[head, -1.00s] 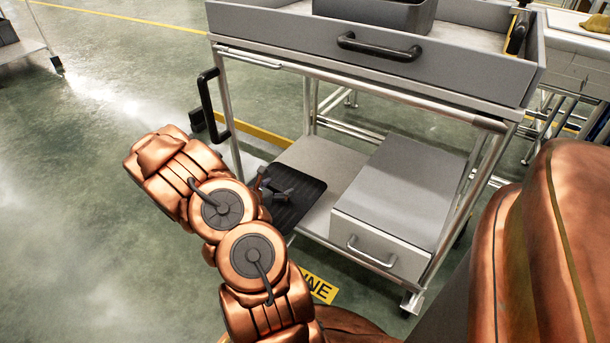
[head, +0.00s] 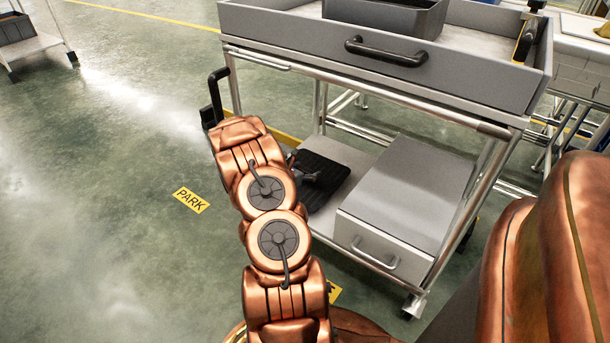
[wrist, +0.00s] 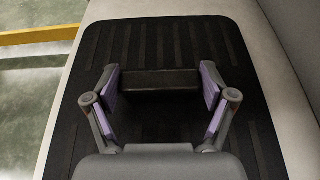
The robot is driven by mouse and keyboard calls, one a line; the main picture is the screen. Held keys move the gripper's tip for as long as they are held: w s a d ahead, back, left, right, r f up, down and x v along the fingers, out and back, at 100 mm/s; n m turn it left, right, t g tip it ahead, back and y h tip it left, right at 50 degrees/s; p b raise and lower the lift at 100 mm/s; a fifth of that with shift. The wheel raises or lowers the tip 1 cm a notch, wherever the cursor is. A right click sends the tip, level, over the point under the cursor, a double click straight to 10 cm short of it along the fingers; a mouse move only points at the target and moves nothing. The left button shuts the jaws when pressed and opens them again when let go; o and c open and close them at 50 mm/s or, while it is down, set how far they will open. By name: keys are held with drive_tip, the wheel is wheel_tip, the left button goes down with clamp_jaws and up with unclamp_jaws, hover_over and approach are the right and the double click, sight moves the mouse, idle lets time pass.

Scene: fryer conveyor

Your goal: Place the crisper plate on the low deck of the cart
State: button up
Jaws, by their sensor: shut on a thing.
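The crisper plate (head: 326,168) is a flat, black, ridged plate with a raised block-shaped grip (wrist: 160,82) in its middle. My gripper (wrist: 160,84) is shut on this grip, with a purple-padded finger at each end. In the head view my gripper (head: 304,176) is partly hidden behind my arm. The plate is over the left part of the low deck (head: 352,158) of the cart (head: 480,122), left of a grey drawer box. It looks about level; I cannot tell whether it touches the deck. My arm hides its left part.
The grey drawer box (head: 410,185) fills the right of the low deck. The cart's upper tray (head: 300,45) overhangs the deck, and a silver leg (head: 234,95) stands at its left corner. A yellow PARK label (head: 191,200) lies on open floor to the left.

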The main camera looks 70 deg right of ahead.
drive_tip(key=shift+f, duration=0.7)
drive_tip(key=shift+f, duration=0.2)
drive_tip(key=o, duration=1.2)
drive_tip(key=shift+r, duration=0.25)
drive_tip(key=shift+w+a+r, duration=0.1)
drive_tip(key=shift+a+r, duration=0.05)
drive_tip(key=shift+a, duration=0.15)
drive_tip(key=p+v, duration=0.4)
drive_tip(key=v, duration=0.7)
drive_tip(key=shift+a, duration=0.1)
